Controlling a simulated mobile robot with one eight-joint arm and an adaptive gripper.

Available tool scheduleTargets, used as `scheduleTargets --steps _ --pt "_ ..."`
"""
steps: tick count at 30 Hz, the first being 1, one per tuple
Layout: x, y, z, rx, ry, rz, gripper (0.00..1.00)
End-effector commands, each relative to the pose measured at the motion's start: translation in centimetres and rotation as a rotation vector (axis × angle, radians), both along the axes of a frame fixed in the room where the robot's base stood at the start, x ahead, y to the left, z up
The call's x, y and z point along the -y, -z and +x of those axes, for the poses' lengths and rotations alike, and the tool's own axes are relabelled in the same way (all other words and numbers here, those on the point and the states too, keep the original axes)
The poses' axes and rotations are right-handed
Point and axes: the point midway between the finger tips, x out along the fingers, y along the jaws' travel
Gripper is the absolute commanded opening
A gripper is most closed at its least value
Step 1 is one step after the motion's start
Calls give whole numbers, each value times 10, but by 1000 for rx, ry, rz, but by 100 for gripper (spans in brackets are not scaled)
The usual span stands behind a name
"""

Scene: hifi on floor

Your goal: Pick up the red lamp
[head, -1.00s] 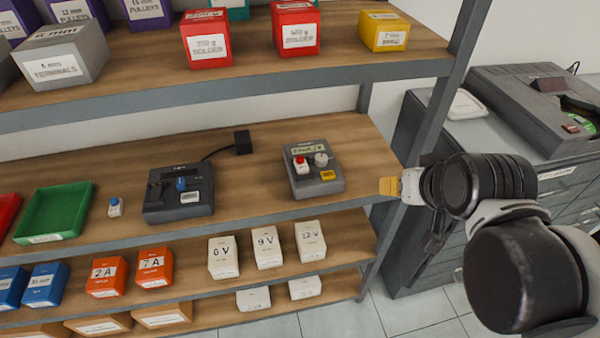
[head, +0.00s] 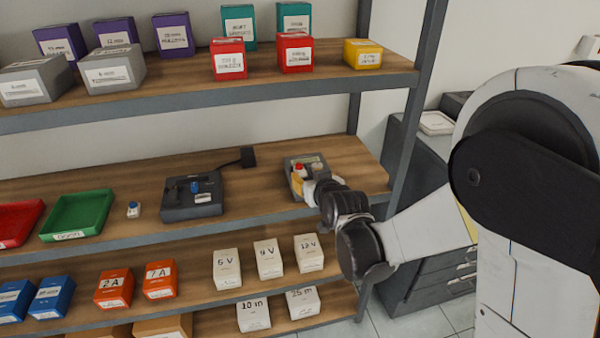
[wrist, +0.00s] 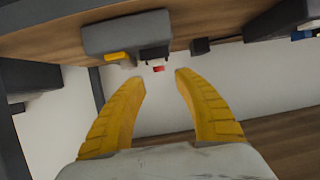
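The small red lamp (head: 300,169) sits on top of a grey box-shaped device (head: 319,161) on the middle shelf, beside a pale knob. In the wrist view the red lamp (wrist: 158,69) shows as a small red spot just beyond and between the fingertips. My gripper (wrist: 158,80) is open, with its two yellow fingers apart and nothing between them. In the head view my gripper (head: 298,185) is at the front of the grey device and hides part of its front. I cannot tell whether a finger touches the device.
A black device with a blue knob (head: 195,187) and a black plug block (head: 247,157) stand to the left. Green (head: 63,229) and red (head: 8,236) trays lie farther left. The upper shelf edge (head: 200,103) and the right shelf post (head: 414,100) bound the space.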

Motion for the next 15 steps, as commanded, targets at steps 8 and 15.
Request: scheduleTargets --steps 8,15 --pt "-11 16 34 -1 0 1 38" --pt "-17 29 62 -1 0 0 38"
